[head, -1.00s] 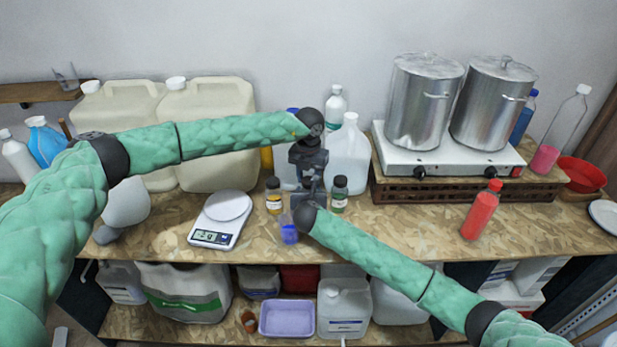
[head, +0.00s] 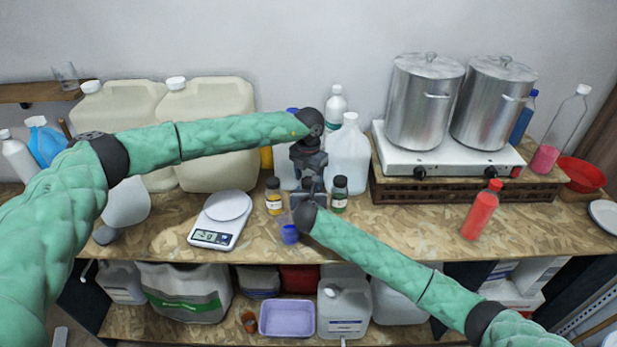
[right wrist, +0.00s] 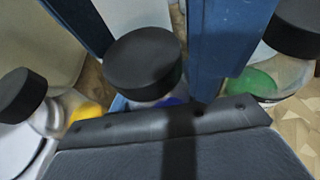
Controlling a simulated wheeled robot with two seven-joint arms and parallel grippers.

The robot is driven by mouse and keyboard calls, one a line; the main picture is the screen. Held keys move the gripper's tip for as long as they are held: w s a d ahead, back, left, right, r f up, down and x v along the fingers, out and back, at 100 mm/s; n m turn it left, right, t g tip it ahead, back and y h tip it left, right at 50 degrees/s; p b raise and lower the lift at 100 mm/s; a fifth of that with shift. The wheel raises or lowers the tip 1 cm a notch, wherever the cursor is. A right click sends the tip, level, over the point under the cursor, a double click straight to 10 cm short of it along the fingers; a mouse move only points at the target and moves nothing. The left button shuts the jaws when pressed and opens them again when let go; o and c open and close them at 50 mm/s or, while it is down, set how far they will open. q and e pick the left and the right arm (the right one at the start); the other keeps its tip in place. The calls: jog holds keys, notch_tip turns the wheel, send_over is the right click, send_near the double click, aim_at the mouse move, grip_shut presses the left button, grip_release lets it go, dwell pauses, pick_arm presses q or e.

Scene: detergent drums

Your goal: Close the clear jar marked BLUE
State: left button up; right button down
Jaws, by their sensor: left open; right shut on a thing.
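The clear jar marked BLUE (right wrist: 172,101) stands between two similar jars in the right wrist view, with blue showing low in it. Its black lid (right wrist: 143,62) sits on top; I cannot tell how firmly. My right gripper (right wrist: 165,118) is shut on this jar, its body filling the bottom of the view. My left gripper (head: 310,186) points down from above, open, its fingers apart on either side of the lid.
A yellow-marked jar (head: 273,196) and a green-marked jar (head: 340,194) stand close on either side. A small blue thing (head: 290,234) is in front. The scale (head: 221,220) is left, a hotplate (head: 447,152) and red bottle (head: 481,209) right. Large jugs stand behind.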

pick_arm(q)
jog(key=shift+r, duration=0.1)
jog(key=shift+r, duration=2.15)
jog(key=shift+c, duration=0.3)
jog(key=n, duration=0.3)
jog(key=shift+s+d+r, duration=0.15)
jog(key=shift+d+r, duration=0.2)
jog(key=shift+r, duration=0.05)
jog(key=n, duration=0.1)
jog(key=r+n, duration=0.1)
jog(key=n, duration=0.3)
jog(key=shift+r+n, duration=0.4)
jog(key=n, duration=0.3)
jog(key=shift+a+r, duration=0.35)
jog(key=shift+r, duration=0.05)
